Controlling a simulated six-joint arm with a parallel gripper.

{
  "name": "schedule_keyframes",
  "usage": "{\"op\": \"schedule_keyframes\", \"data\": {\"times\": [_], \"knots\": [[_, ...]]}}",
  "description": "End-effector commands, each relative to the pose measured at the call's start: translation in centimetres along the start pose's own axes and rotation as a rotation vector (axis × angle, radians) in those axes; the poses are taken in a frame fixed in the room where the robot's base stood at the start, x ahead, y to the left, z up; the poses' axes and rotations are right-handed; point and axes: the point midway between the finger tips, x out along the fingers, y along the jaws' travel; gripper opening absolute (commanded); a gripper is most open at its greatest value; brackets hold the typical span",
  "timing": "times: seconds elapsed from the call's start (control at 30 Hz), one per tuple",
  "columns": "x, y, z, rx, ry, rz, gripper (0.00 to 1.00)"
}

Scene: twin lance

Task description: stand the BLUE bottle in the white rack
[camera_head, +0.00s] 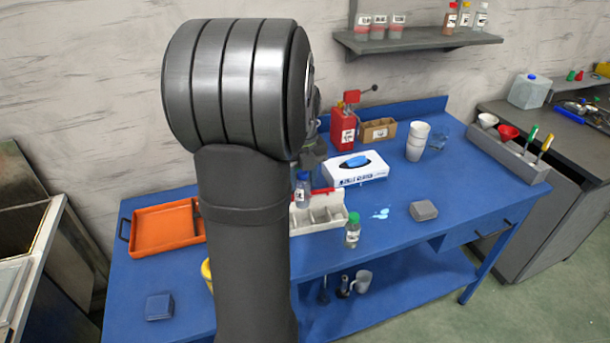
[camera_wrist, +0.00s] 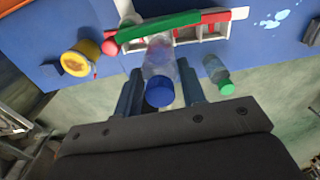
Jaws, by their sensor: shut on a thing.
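The blue-capped clear bottle (camera_head: 303,190) is upright at the left part of the white rack (camera_head: 327,222). In the wrist view its blue cap (camera_wrist: 159,93) faces me and its body points toward the rack (camera_wrist: 187,35). My gripper (camera_wrist: 160,88) is shut on this bottle, one finger on each side. I cannot tell whether its base is above or inside a compartment. A green-capped bottle (camera_head: 352,232) stands in front of the rack, apart from it; it also shows right of my fingers in the wrist view (camera_wrist: 218,72). My arm hides the rack's left end in the head view.
A white tissue box (camera_head: 357,172) lies behind the rack. A grey block (camera_head: 424,210) and a light blue spill (camera_head: 380,213) are to the right. An orange tray (camera_head: 165,229) is at left. A yellow container (camera_wrist: 82,58) stands left of the rack. The front right tabletop is clear.

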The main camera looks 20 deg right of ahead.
Motion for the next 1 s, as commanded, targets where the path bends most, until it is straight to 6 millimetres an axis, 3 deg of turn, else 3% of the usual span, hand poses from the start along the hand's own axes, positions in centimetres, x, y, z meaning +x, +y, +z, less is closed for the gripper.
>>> {"op": "schedule_keyframes", "data": {"times": [1.0], "knots": [[7.3, 0.0, 0.0, 0.000, 0.000, 0.000, 0.12]]}}
